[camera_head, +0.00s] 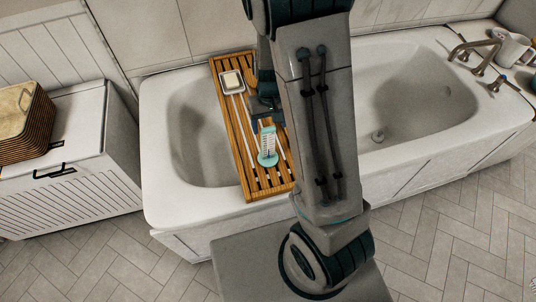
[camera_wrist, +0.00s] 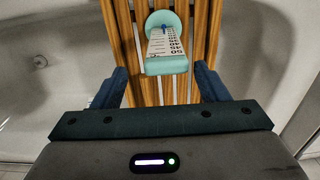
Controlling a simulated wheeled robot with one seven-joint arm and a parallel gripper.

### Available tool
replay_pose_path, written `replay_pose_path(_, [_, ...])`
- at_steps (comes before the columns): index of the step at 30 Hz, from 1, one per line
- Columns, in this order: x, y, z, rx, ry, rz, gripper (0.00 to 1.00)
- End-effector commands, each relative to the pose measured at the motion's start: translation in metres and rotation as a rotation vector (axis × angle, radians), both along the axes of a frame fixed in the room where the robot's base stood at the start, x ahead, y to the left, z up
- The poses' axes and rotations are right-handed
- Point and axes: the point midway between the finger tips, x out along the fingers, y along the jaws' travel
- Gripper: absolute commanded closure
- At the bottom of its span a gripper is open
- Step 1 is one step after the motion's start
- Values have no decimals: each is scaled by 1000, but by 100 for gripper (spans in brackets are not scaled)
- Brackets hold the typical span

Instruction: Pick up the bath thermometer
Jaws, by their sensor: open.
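The bath thermometer (camera_head: 267,145) is teal with a white scale and lies on the wooden bath tray (camera_head: 243,171) that spans the tub. In the wrist view the thermometer (camera_wrist: 166,45) is at the top middle, its numbered scale facing up. My gripper (camera_wrist: 160,82) is open and empty. Its two dark blue fingers stand apart on either side, and the thermometer lies just beyond the fingertips, between their lines. In the head view my gripper (camera_head: 266,106) is over the tray behind the thermometer, partly hidden by my arm.
A soap dish (camera_head: 231,82) with a pale bar sits at the tray's far end. The white bathtub (camera_head: 165,200) surrounds the tray. A tap (camera_head: 472,46) and a white mug (camera_head: 511,48) are at the right. A wicker basket (camera_head: 24,125) stands on a white cabinet (camera_head: 90,110) at the left.

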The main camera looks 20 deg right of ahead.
Motion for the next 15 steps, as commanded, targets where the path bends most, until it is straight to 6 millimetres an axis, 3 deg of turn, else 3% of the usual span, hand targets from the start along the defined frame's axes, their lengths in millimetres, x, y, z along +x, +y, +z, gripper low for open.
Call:
replay_pose_path(9, [-8,7,-41,0,4,-1,33])
replay_pose_path(15, [-7,7,-53,0,1,-1,33])
